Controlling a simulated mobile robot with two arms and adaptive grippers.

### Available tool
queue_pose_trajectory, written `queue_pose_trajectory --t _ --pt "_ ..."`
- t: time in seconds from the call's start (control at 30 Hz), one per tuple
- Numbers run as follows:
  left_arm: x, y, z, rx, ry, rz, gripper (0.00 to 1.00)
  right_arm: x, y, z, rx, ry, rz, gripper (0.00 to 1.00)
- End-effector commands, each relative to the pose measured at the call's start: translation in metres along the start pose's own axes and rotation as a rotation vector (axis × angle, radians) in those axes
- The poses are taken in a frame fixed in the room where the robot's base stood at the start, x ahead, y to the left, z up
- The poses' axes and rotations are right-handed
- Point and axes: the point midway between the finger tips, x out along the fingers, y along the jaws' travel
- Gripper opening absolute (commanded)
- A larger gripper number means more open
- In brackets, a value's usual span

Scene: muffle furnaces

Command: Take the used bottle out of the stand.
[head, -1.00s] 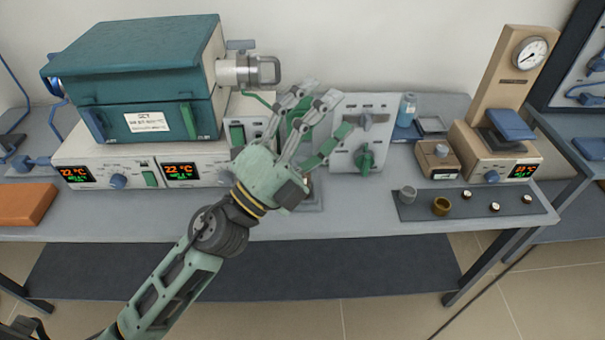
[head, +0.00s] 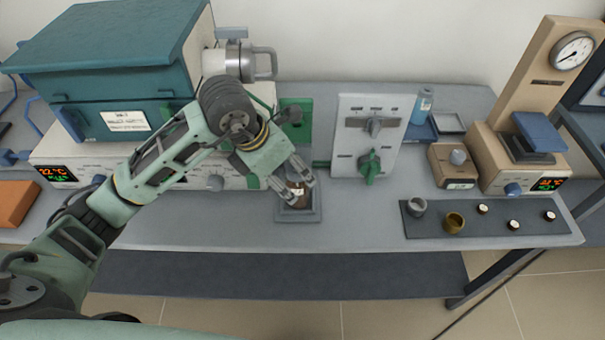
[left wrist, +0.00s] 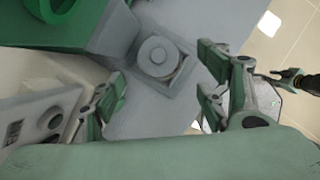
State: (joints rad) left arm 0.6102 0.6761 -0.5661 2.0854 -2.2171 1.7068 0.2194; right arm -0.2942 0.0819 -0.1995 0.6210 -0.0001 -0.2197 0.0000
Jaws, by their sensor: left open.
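A brown bottle (head: 299,189) with a pale label stands in a small square grey stand (head: 299,217) near the table's front edge. In the left wrist view a round pale cap (left wrist: 157,54) shows from above, in the stand. My left gripper (head: 297,182) is open, with its fingers over the bottle and partly hiding it. In the left wrist view its two fingers (left wrist: 160,90) are spread wide, and the cap lies beyond them, between them. What looks like my right gripper (left wrist: 289,78) is small and dark at that view's right edge.
A teal furnace (head: 120,80) on a control unit stands at the left. A white panel (head: 366,150) with a green knob stands behind the stand, to its right. A blue bottle (head: 423,106) is at the back. A dark mat (head: 485,229) with small crucibles lies at the right.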

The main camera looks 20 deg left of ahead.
Motion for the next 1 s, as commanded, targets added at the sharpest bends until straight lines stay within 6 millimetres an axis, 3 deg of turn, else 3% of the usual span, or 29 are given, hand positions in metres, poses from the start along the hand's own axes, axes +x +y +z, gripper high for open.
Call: queue_pose_trajectory --t 0.1,0.2,0.43,0.6,0.87,1.0 --pt "0.01 0.0 -0.001 -0.001 0.005 0.0 0.68 -0.001 0.004 -0.015 0.001 0.021 0.005 0.3" --pt "0.022 0.0 -0.002 -0.001 0.006 -0.001 0.68 -0.002 0.004 -0.017 0.001 0.023 0.005 0.3" --pt "0.052 0.001 -0.002 -0.002 0.006 -0.005 0.68 -0.012 -0.002 0.016 0.001 -0.024 -0.002 0.3" --pt "0.073 0.003 -0.002 0.0 0.003 -0.002 0.68 -0.013 -0.003 0.02 0.0 -0.031 -0.003 0.3" --pt "0.077 0.003 -0.002 0.002 0.001 0.0 0.68 -0.013 -0.002 -0.001 0.0 0.001 -0.002 0.3" --pt "0.077 0.003 -0.002 0.002 0.001 0.0 0.58 -0.012 -0.003 -0.005 0.001 0.007 -0.004 0.3"
